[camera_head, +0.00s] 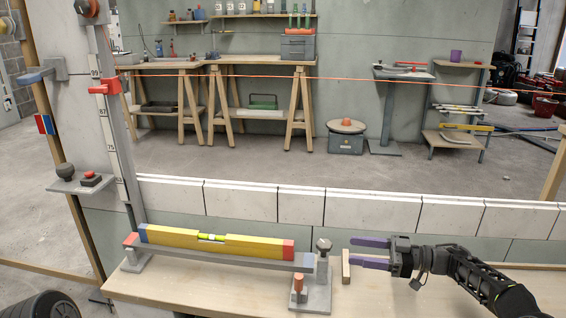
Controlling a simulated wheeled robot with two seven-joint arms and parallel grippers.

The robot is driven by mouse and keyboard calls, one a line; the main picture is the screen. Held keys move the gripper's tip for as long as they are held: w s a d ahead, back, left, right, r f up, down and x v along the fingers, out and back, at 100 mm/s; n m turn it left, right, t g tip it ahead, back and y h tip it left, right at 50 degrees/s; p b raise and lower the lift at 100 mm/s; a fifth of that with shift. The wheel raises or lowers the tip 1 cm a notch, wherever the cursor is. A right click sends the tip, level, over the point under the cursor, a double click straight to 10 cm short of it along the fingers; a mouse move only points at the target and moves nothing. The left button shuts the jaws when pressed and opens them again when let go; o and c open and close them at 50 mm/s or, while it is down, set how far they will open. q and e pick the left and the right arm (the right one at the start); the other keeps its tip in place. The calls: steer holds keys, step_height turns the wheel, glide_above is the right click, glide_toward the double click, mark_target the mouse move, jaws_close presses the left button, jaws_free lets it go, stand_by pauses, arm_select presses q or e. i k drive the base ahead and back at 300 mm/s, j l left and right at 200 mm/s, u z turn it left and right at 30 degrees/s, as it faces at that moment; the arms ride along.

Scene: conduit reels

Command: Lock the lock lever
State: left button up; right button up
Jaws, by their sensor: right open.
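A blue-handled lever (35,76) sticks out to the left from a grey bracket on the upright post at the upper left; it looks like the lock lever, though no label confirms this. A red slider (104,87) sits on the scale strip (108,130) just right of it. My right gripper (351,252) comes in from the right, low over the bench. Its two purple fingers are apart and point left, with nothing held between them. It is far to the right of and below the lever. My left gripper is not in view.
A yellow level (180,236) lies on a grey bar on the wooden bench (220,292). An orange-topped peg (298,283) and a dark knob (324,245) stand at its right end. A small wooden block (346,266) is by my fingertips. An orange string (270,77) crosses above the white block wall (250,200).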

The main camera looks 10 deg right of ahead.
mark_target(298, 283)
steer(key=k, duration=1)
